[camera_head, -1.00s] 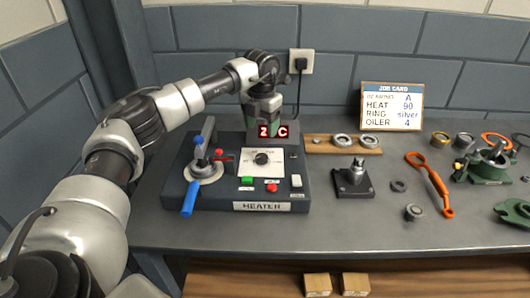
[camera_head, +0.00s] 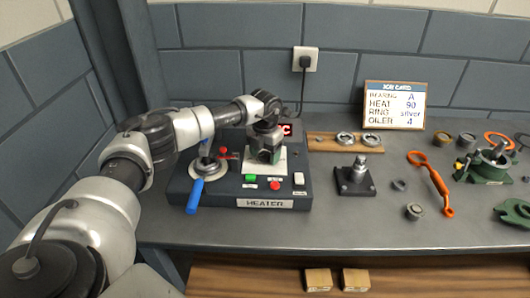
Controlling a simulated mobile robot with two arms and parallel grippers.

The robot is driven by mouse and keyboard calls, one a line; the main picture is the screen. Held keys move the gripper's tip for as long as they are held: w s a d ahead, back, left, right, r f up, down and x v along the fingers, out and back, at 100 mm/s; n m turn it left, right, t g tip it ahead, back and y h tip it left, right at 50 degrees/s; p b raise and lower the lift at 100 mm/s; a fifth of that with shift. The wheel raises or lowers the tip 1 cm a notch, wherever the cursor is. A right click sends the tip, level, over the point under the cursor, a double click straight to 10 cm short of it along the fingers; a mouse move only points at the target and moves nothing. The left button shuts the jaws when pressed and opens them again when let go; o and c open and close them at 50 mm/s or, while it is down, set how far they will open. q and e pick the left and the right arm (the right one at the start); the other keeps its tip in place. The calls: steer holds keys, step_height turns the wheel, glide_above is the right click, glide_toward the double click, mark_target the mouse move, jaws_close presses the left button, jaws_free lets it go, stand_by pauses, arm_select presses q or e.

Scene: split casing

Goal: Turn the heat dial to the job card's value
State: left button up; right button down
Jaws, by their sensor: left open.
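The heater (camera_head: 228,193) is a dark box with a white dial plate (camera_head: 284,167) on its top. My left gripper (camera_head: 265,162) points down over this plate and is open. It hides the black heat dial, so I cannot tell its setting or whether the fingers touch it. The red-on-black display (camera_head: 286,130) behind is mostly covered by my arm; only a "C" shows. The job card (camera_head: 394,107) stands upright at the back and reads heat 90, ring silver, oiler 4. My right gripper is not in view.
Beside the dial are a blue-handled lever (camera_head: 195,195), a green button (camera_head: 250,178), a red button (camera_head: 275,184) and a white switch (camera_head: 298,179). A black post stand (camera_head: 355,180), an orange wrench (camera_head: 431,180) and several rings lie to the right.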

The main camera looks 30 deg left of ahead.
arm_select(q)
steer(key=c, duration=0.9)
steer(key=shift+c, duration=0.2)
steer(key=shift+m, duration=0.3)
steer(key=m+b, duration=0.1)
steer(key=m, duration=0.3)
steer(key=shift+f+b, duration=0.1)
steer(key=shift+b, duration=0.2)
steer(key=m+b, duration=0.1)
steer(key=m, duration=0.3)
steer(key=shift+m, duration=0.3)
steer(key=m+b, duration=0.1)
steer(key=m, duration=0.3)
steer(key=shift+m, duration=0.3)
steer(key=shift+m+b, duration=0.6)
steer(key=shift+m, duration=1.5)
